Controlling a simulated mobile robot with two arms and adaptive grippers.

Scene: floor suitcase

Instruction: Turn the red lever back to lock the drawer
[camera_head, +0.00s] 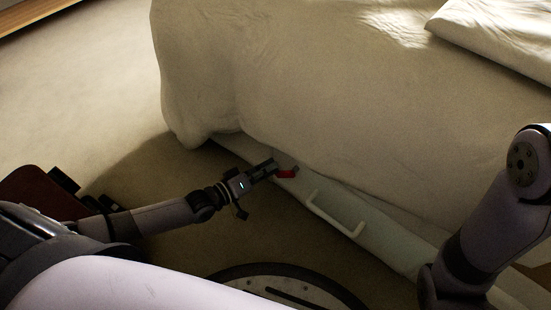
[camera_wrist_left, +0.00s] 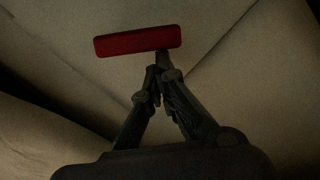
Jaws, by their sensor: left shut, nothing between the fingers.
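The red lever (camera_head: 287,174) is on the front of the pale drawer (camera_head: 385,240) under the bed, left of the drawer's white handle (camera_head: 336,213). In the left wrist view the red lever (camera_wrist_left: 138,41) is a bar lying almost level, tilted slightly up to the right. My left gripper (camera_head: 271,165) is at the lever's left end in the head view. Its fingertips (camera_wrist_left: 158,72) are together and empty, just below the lever's right part in the wrist view. I cannot tell whether they touch it. My right gripper is out of view; only my right arm shows.
A bed with a cream cover (camera_head: 280,80) hangs over the drawer's top edge. A dark red object (camera_head: 38,193) is on the left, partly behind my left arm. Carpet (camera_head: 80,90) is open at the upper left.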

